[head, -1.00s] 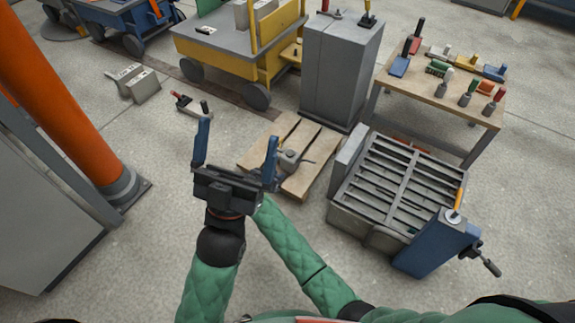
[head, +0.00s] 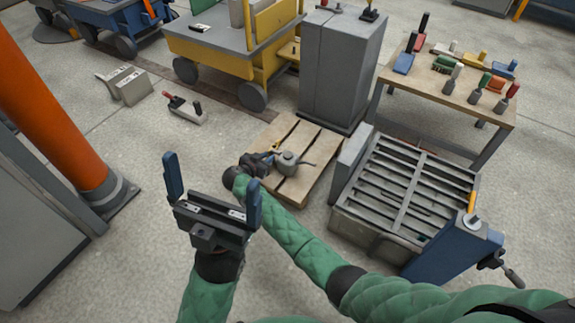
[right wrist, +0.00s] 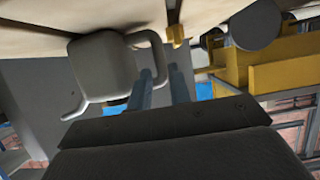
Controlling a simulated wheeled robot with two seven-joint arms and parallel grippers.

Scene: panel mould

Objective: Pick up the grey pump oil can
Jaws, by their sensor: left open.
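The grey pump oil can (head: 289,163) stands on a wooden pallet (head: 303,188), its spout to the right. In the right wrist view the can (right wrist: 103,65) appears large and upside down. My right gripper (head: 268,158) is low beside the can on its handle side. In the right wrist view its two blue fingers (right wrist: 160,88) are close together, one on each side of the can's handle. Whether they press on it is unclear. My left gripper (head: 211,194) is open and empty, held above the floor left of the pallet.
A slatted grey mould bench (head: 362,228) stands right of the pallet, a grey cabinet (head: 335,80) behind it. A wooden table (head: 447,103) with several bottles and tools is at the back right. An orange column (head: 50,125) stands left.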

